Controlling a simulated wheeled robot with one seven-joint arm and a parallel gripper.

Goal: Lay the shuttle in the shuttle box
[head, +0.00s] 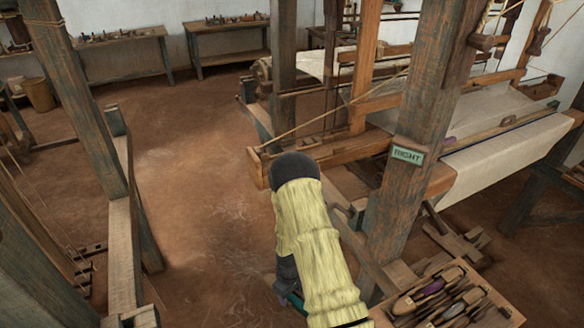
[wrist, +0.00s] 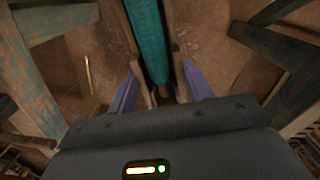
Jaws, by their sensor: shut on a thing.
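My gripper (wrist: 161,90) shows in the wrist view with its two purple fingers closed on a long teal piece with brown edges, which I take to be the shuttle (wrist: 147,38). It runs from between the fingers to the top edge of the picture. In the head view my forearm hides most of the gripper, and a bit of teal (head: 291,299) shows at its lower left. The wooden beam end that looks like the shuttle box (head: 335,152) juts left from the loom, beyond my arm. The inside of the box cannot be made out.
A loom post (head: 409,190) with a green RIGHT sign (head: 408,155) stands right of my arm. A wooden tray (head: 508,312) with several shuttles is at the lower right. Another frame post (head: 80,95) rises at left. Bare floor (head: 200,190) lies between.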

